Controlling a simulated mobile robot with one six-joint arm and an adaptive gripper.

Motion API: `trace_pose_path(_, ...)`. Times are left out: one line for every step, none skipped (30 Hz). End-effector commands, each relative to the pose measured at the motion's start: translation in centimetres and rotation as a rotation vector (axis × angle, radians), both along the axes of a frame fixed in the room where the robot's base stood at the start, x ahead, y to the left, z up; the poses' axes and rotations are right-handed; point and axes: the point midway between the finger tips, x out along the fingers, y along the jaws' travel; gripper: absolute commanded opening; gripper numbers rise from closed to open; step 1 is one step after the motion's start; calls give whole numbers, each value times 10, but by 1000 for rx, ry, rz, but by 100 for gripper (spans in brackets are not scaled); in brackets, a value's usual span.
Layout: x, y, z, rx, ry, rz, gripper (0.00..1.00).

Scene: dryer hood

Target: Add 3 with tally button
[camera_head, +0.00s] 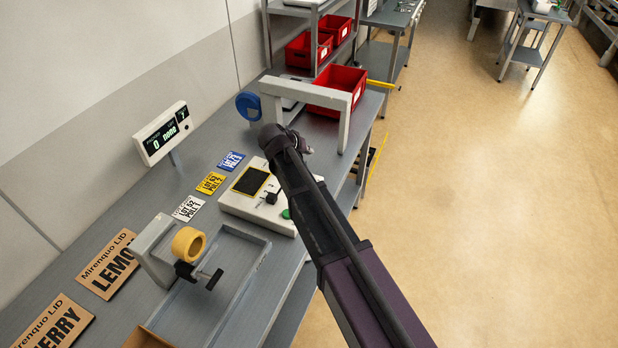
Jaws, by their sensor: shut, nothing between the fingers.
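A white button box (238,204) with a black pad in a yellow frame lies on the grey bench. A green round button (286,214) shows at its right side, partly behind my arm. Which control is the tally button I cannot tell. A display (162,133) on a post at the wall reads "0" and "none". My arm reaches in from the bottom right, its wrist above the box's far end. Contact with the box cannot be told.
A white arch frame (345,118) and a blue disc (249,105) stand beyond the box. Red bins (338,90) are behind. A yellow tape roll (188,243) on a holder and a grey tray (262,262) are nearer. Label cards lie along the wall.

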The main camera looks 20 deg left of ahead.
Motion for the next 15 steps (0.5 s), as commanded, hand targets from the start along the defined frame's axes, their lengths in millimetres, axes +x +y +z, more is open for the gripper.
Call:
trace_pose_path(0, 0, 0, 0, 0, 0, 0)
trace_pose_path(0, -1, 0, 0, 0, 0, 0)
trace_pose_path(0, -1, 0, 0, 1, -1, 0)
trace_pose_path(0, -1, 0, 0, 1, -1, 0)
trace_pose_path(0, -1, 0, 0, 1, -1, 0)
trace_pose_path(0, -1, 0, 0, 1, -1, 0)
trace_pose_path(0, -1, 0, 0, 1, -1, 0)
trace_pose_path(0, -1, -1, 0, 1, -1, 0)
trace_pose_path(0, -1, -1, 0, 2, -1, 0)
trace_pose_path(0, -1, -2, 0, 2, -1, 0)
trace_pose_path(0, -1, -3, 0, 2, -1, 0)
trace_pose_path(0, -1, -4, 0, 2, -1, 0)
trace_pose_path(0, -1, -5, 0, 1, -2, 0)
trace_pose_path(1, -1, -6, 0, 1, -2, 0)
trace_pose_path(1, -2, -8, 0, 1, -2, 0)
